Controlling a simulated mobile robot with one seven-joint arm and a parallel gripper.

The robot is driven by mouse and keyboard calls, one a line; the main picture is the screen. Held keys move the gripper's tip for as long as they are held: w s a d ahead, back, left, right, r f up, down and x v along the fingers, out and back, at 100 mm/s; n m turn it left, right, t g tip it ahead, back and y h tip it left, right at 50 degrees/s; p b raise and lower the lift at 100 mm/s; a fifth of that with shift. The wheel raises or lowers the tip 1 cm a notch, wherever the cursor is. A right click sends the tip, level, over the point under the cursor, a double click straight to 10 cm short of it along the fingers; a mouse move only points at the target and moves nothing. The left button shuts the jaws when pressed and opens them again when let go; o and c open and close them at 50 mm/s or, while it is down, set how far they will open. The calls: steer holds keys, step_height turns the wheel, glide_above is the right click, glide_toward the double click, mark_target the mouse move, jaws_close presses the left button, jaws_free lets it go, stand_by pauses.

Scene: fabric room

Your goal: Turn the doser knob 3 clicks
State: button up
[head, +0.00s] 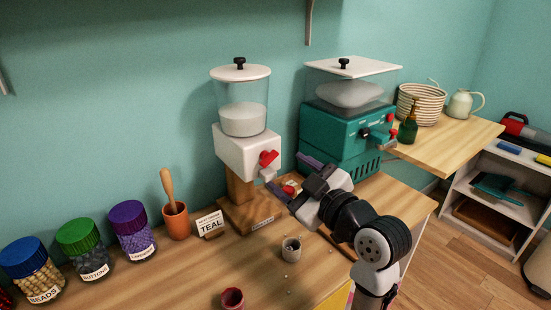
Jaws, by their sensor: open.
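The doser, a white block with a clear hopper (242,118) of white powder, stands on a wooden post and base (252,212). Its red knob (268,157) is on the right side of the white block, above a pale spout. My gripper (285,171) is open, its two purple fingers apart, just right of and slightly below the red knob. I see no clear contact, and depth between them is hard to judge. A small red and white item shows between the gripper and the base, partly hidden.
A teal machine (338,132) with red and black knobs stands close behind my gripper. A grey cup (291,249) and a dark red cup (232,299) stand in front. Small white specks lie on the counter.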

mark_target(271, 161)
steer(key=p+x, duration=0.1)
steer(key=x, duration=0.5)
steer(key=shift+w+a, duration=0.1)
steer(key=shift+c, duration=0.2)
steer(key=c, duration=0.9)
